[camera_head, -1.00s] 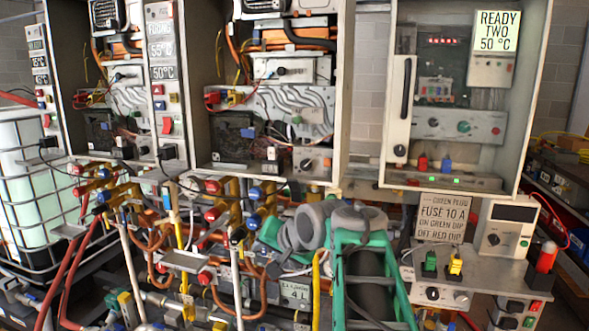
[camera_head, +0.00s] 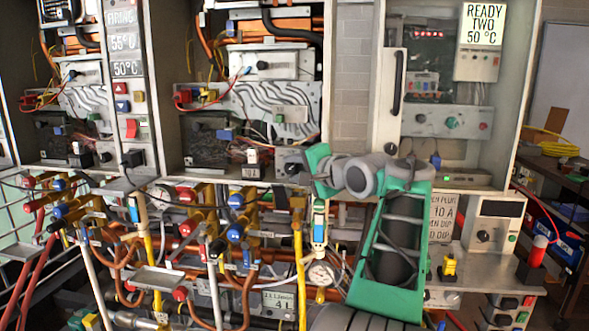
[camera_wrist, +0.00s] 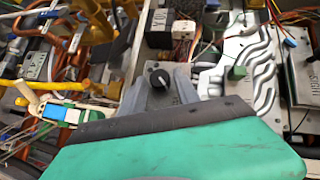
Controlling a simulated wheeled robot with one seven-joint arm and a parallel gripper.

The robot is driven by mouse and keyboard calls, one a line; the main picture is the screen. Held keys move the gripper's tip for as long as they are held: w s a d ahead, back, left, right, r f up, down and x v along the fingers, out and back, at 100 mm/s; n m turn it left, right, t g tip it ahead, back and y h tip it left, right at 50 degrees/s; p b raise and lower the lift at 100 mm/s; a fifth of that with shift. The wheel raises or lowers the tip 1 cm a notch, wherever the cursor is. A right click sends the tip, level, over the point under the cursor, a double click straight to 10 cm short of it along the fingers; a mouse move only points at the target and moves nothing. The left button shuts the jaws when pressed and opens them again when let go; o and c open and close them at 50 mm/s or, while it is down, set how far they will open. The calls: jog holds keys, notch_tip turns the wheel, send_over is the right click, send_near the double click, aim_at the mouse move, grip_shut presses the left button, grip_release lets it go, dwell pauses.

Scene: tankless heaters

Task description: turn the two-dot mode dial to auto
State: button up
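A black round dial (camera_head: 293,167) sits on a grey plate at the lower right of the middle open cabinet (camera_head: 328,90). The same black dial, with a pale pointer mark, appears to show in the wrist view (camera_wrist: 160,78). I cannot make out its dots or mode labels. My green and grey gripper (camera_head: 312,172) is just right of the dial and partly covers its plate. In the wrist view my gripper's green body (camera_wrist: 180,150) fills the bottom, just below the dial.
Valves and pipes (camera_head: 235,215) crowd the space below the cabinet. A white-and-blue fitting (camera_head: 319,225) stands close beneath my gripper. The right cabinet (camera_head: 518,100) bears a "READY TWO 50 °C" display (camera_head: 485,24). A control box with a dial (camera_head: 492,235) stands at the lower right.

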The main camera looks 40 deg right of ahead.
jog(key=shift+c, duration=0.4)
grip_shut()
jog(key=shift+w+r+n+g+p, duration=0.1)
jog(key=shift+r+n+g+p, duration=0.25)
jog(key=shift+p, duration=0.45)
jog(key=shift+a+r+n+g+p, duration=0.15)
jog(key=shift+n+g+p, duration=0.3)
jog(key=shift+g+p, duration=0.55)
jog(key=shift+w+a+n+g+h+p, duration=0.1)
jog(key=shift+w+n+g+h+p, duration=0.1)
jog(key=shift+n+g+h+p, duration=0.6)
jog(key=shift+w+n+g+h, duration=0.1)
jog(key=shift+n+g+h, duration=0.4)
jog(key=shift+g, duration=0.45)
